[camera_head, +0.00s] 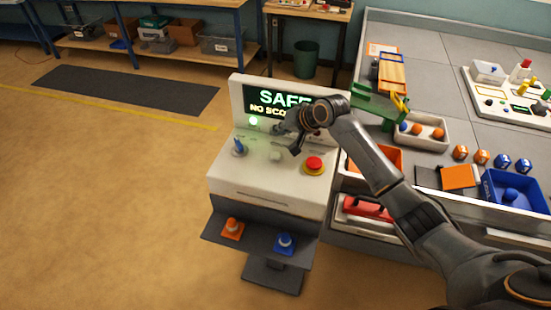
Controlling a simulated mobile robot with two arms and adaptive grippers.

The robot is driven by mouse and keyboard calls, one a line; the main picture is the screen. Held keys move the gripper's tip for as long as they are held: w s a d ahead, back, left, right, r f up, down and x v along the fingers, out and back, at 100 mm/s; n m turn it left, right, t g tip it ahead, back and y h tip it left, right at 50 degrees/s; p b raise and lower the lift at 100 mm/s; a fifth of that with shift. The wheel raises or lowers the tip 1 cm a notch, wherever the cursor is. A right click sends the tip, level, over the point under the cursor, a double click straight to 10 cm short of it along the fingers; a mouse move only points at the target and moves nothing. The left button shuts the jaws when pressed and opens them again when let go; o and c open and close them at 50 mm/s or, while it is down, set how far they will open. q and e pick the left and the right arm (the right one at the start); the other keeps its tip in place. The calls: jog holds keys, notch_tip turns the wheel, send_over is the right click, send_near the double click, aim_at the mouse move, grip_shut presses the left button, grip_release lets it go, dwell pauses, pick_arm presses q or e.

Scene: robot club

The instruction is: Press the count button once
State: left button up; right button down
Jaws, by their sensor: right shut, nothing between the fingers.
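A white console (265,190) stands in the middle with a dark screen (268,99) that reads "SAFE" and, below it, partly hidden text starting "NO SCO". On its sloped panel are a small pale button (275,155), a red button on a yellow base (314,165) and a blue-tipped lever (239,147). No label naming the count button is readable. My right gripper (283,131) is shut and empty over the upper panel, behind the pale button in the picture. Whether it touches the panel I cannot tell. My left gripper is out of view.
A green light (253,121) glows below the screen. To the right is a grey table (440,50) with trays, balls and a blue bin (515,204). The floor left is open.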

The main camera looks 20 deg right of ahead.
jog(key=b, duration=0.4)
send_over(273, 153)
jog(key=s+d, duration=0.1)
jog(key=s, duration=0.1)
jog(key=f, duration=0.4)
jog(key=shift+w+f, duration=0.15)
jog(key=shift+w, duration=0.05)
jog(key=shift+f+b, duration=0.35)
jog(key=shift+f, duration=0.8)
jog(key=shift+f, duration=0.1)
jog(key=shift+f, duration=0.35)
jog(key=shift+f, duration=0.6)
jog(key=shift+s, duration=0.1)
jog(key=shift+r+p, duration=1)
jog(key=shift+p, duration=0.1)
